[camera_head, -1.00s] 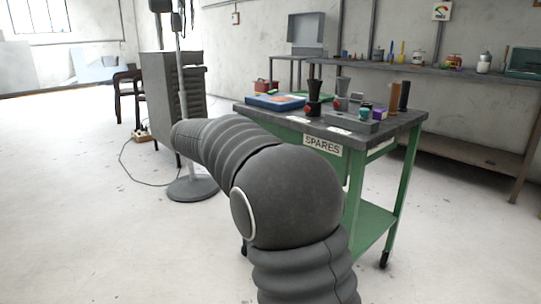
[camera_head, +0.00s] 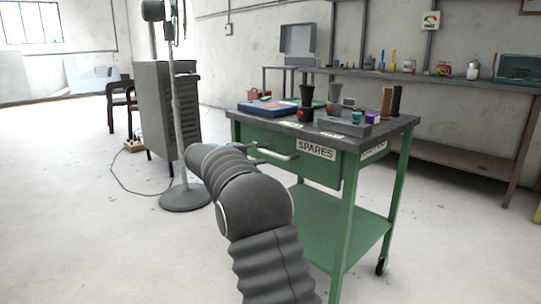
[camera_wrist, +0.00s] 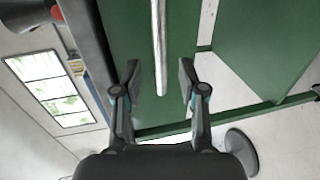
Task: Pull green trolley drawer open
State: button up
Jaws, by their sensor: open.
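The green trolley (camera_head: 345,218) stands right of centre in the head view. Its green drawer front (camera_head: 322,172) sits under the grey top and appears shut. The drawer's pale bar handle (camera_head: 283,156) is partly covered by my arm. In the wrist view the handle (camera_wrist: 160,50) runs down the picture against the green drawer front (camera_wrist: 130,35). My gripper (camera_wrist: 158,82) is open, with its two fingers on either side of the handle's line. The fingers look apart from the bar; their exact depth is unclear. In the head view my gripper is mostly hidden behind my arm.
Jars, a blue tray (camera_head: 268,107) and other parts stand on the trolley top. A "SPARES" label (camera_head: 316,150) is on its front. A stand with a round base (camera_head: 185,198) and a grey cabinet (camera_head: 168,105) are left. The floor in front is clear.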

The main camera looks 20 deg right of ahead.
aim_at(269, 154)
jog(key=shift+x, duration=2.5)
grip_shut()
